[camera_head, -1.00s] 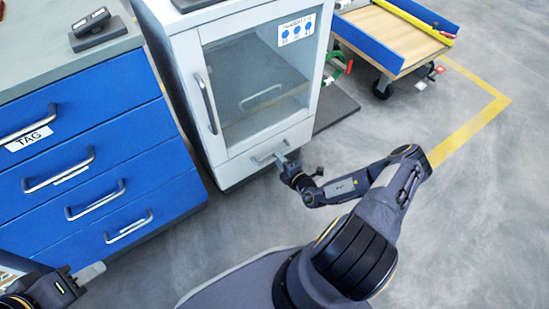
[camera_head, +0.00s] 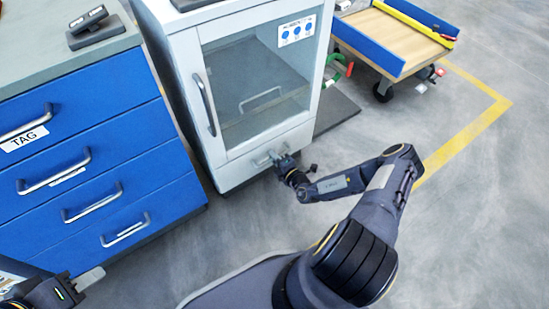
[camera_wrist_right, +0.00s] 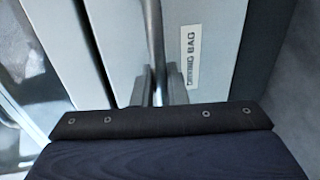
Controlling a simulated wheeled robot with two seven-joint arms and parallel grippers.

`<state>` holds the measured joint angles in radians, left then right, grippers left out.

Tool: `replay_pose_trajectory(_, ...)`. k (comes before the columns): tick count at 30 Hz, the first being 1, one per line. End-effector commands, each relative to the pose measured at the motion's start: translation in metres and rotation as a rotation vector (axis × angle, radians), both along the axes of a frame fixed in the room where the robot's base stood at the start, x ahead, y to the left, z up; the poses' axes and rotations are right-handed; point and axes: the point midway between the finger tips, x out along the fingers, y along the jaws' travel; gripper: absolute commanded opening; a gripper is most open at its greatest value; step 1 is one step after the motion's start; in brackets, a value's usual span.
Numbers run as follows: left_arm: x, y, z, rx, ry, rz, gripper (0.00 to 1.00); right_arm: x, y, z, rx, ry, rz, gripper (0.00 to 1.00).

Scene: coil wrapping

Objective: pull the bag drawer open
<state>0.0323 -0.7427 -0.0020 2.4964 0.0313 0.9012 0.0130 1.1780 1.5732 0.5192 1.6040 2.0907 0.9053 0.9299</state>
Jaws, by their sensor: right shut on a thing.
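The bag drawer (camera_head: 243,170) is the low front panel of the white cabinet, under its glass door. In the right wrist view its pale front (camera_wrist_right: 205,25) has a label ending in "BAG" and a metal bar handle (camera_wrist_right: 155,30). My right gripper (camera_head: 280,160) is at this handle. In the wrist view its two fingers (camera_wrist_right: 160,85) are closed on the bar from both sides. The drawer front looks about flush with the cabinet. My left gripper (camera_head: 78,284) is at the lower left, away from the cabinet, and its jaws cannot be made out.
The white cabinet (camera_head: 180,50) has a glass door with a vertical handle (camera_head: 205,103). A blue drawer unit (camera_head: 85,120) stands to its left, with a scanner-like device on top. A wooden cart (camera_head: 395,35) with blue sides stands at the back right.

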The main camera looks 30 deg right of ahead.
Motion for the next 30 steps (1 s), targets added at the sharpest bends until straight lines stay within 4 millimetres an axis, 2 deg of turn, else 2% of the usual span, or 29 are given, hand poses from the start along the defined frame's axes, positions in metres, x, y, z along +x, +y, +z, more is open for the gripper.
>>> replay_pose_trajectory(8, 0.000, 0.000, 0.003, 0.000, 0.000, 0.000, 0.36, -0.006, 0.000, 0.001, 0.000, 0.001, 0.000, 0.00)
replay_pose_trajectory(13, 0.000, 0.000, 0.011, 0.000, 0.000, 0.000, 0.36, -0.028, -0.002, 0.002, 0.001, 0.003, -0.001, 0.00)
replay_pose_trajectory(17, 0.000, 0.000, 0.020, 0.000, 0.000, 0.000, 0.36, -0.056, -0.005, 0.002, 0.002, 0.005, -0.003, 0.00)
replay_pose_trajectory(24, 0.000, 0.000, 0.032, 0.000, 0.000, 0.000, 0.36, -0.121, -0.010, 0.002, 0.003, 0.005, -0.004, 0.00)
replay_pose_trajectory(30, 0.000, 0.000, 0.035, 0.000, 0.000, 0.000, 0.36, -0.173, -0.014, 0.000, 0.001, 0.004, -0.002, 0.00)
